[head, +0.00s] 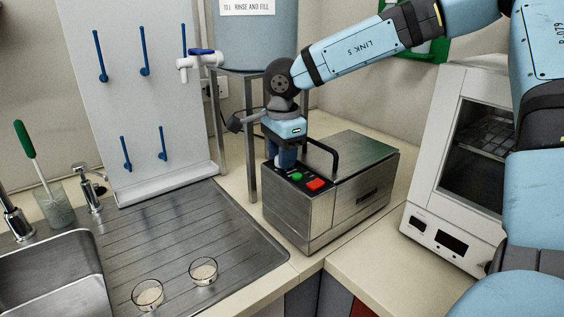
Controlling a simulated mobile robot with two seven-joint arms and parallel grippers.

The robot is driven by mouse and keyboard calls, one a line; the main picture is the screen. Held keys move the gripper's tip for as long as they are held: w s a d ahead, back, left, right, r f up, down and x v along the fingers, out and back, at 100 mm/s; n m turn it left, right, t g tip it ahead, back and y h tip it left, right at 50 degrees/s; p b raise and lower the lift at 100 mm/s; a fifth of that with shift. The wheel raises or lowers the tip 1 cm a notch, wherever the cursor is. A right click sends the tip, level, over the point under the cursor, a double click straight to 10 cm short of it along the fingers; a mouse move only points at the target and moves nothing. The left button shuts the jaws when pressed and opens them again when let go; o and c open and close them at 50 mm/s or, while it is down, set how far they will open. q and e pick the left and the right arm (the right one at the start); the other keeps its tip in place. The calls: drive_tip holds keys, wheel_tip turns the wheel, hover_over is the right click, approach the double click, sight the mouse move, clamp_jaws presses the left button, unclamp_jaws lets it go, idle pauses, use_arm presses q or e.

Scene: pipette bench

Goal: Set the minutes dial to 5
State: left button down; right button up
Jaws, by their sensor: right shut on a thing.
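A stainless steel box-shaped machine (335,205) with a lid and black handle stands on the bench corner. Its dark control panel (304,183) carries a green button (296,176) and a red button (317,184). My right gripper (285,160) points down onto the panel's far left end. It is shut on what is there, at the place of a dial; the gripper hides the dial and its markings, so I cannot read the setting. My left gripper is not in view.
A metal stand with a blue tank (257,35) rises just behind the machine. A white oven (455,150) stands to the right. Two glass dishes (203,271) sit on the drainboard (190,240) beside the sink. The counter front right of the machine is clear.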

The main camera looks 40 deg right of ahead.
drive_tip(key=m+b, duration=0.3)
drive_tip(key=shift+f, duration=0.2)
drive_tip(key=shift+r+m+b, duration=0.15)
drive_tip(key=shift+m+b, duration=0.7)
drive_tip(key=shift+m, duration=0.35)
drive_tip(key=o, duration=0.9)
drive_tip(key=shift+r, duration=0.15)
